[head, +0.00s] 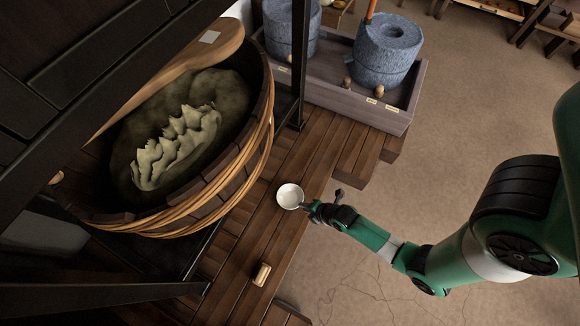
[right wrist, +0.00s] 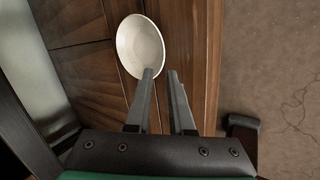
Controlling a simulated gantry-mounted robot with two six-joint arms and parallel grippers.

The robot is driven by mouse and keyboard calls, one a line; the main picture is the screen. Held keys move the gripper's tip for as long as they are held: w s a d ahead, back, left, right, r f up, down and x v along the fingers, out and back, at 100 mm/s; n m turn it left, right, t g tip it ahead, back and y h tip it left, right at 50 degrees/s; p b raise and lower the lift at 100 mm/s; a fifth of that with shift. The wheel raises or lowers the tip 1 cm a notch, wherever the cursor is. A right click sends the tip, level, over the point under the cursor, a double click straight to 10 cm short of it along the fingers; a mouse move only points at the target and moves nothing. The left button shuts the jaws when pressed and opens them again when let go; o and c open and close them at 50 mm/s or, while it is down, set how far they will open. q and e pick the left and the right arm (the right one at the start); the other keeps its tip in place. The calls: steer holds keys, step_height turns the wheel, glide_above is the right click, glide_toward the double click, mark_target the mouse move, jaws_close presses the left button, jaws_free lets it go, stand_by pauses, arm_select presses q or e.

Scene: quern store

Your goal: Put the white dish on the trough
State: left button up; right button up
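The white dish (head: 290,196), a small round bowl, sits on the dark wooden plank bench (head: 236,233). My right gripper (head: 304,206) reaches it from the right in the head view. In the right wrist view, the dish (right wrist: 137,44) lies just beyond the fingertips (right wrist: 161,72). The fingers are apart; the left one overlaps the dish's near rim and the right one is outside it. Contact cannot be told. The grey-brown trough (head: 340,104) stands at the top, holding two blue-grey stone querns (head: 382,52). My left gripper is not in view.
A big wooden tub (head: 215,193) with a pale jagged mass stands left of the dish. A small tan block (head: 261,274) lies on the planks nearer the front. A dark post (head: 300,60) rises beside the trough. Open floor (head: 470,110) lies to the right.

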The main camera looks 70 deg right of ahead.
mark_target(301, 209)
steer(key=b+x, duration=0.4)
steer(key=x, duration=0.1)
steer(key=shift+s+d+f, duration=0.2)
steer(key=shift+s, duration=0.1)
steer(key=shift+w, duration=0.15)
jaws_close()
stand_by(1.0)
